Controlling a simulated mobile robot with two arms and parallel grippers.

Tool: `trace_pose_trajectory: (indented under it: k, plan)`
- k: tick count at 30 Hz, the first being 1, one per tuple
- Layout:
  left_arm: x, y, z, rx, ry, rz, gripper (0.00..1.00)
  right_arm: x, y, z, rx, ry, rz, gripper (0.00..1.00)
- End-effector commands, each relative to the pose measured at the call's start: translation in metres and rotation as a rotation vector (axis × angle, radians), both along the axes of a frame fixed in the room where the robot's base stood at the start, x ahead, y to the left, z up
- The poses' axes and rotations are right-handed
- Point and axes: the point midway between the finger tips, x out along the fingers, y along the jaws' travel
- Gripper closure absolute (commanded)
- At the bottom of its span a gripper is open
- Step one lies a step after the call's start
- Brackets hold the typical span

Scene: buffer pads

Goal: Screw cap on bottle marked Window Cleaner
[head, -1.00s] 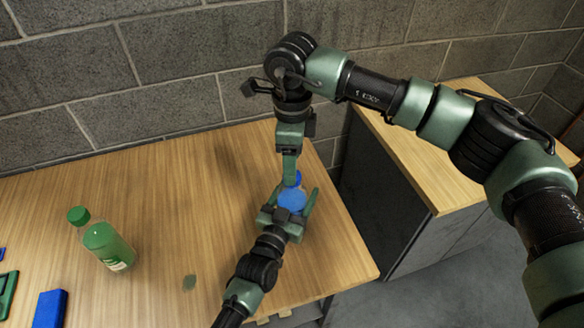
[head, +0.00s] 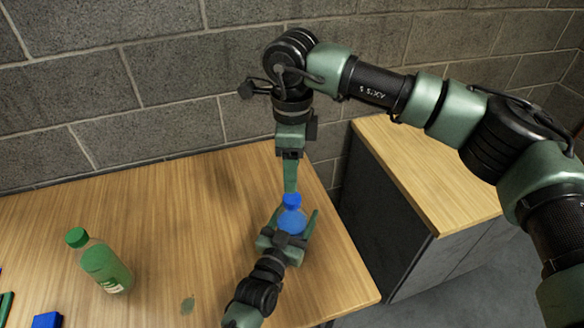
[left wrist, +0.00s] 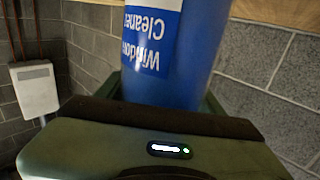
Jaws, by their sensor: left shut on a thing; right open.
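The Window Cleaner bottle (head: 291,221) is blue and stands upright near the table's right end. Its label (left wrist: 152,40) reads "Window Cleaner" upside down in the left wrist view. A blue cap (head: 292,201) sits on top of the bottle; I cannot tell how tight it is. My left gripper (head: 288,238) is shut around the bottle's body, one finger on each side. My right gripper (head: 291,190) points straight down just above the cap, open, with its fingers seen nearly edge-on. I see no cap between them.
A green bottle (head: 106,268) with a green cap stands on the left of the wooden table (head: 165,215). A blue block (head: 47,320) lies at the lower left edge. A lower wood-topped cabinet (head: 430,180) stands at right. A block wall runs behind.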

Motion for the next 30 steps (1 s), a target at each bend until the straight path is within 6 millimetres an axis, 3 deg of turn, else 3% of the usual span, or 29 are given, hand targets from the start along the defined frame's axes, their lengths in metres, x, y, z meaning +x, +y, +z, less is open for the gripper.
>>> trace_pose_trajectory:
  k: [15,28,29,30]
  plan:
    - [0.0,0.0,0.0,0.0,0.0,0.0,1.0,-0.001,0.0,-0.069,-0.001,0.003,-0.001,0.44]
    - [0.0,0.0,0.0,0.0,0.0,0.0,1.0,0.0,0.0,-0.079,0.0,0.0,-0.001,0.44]
    - [0.0,0.0,0.0,0.0,0.0,0.0,1.0,0.0,0.0,-0.079,0.0,0.0,-0.001,0.46]
    - [0.0,0.0,0.0,0.0,0.0,0.0,1.0,0.0,0.0,-0.079,0.0,0.0,-0.001,0.57]
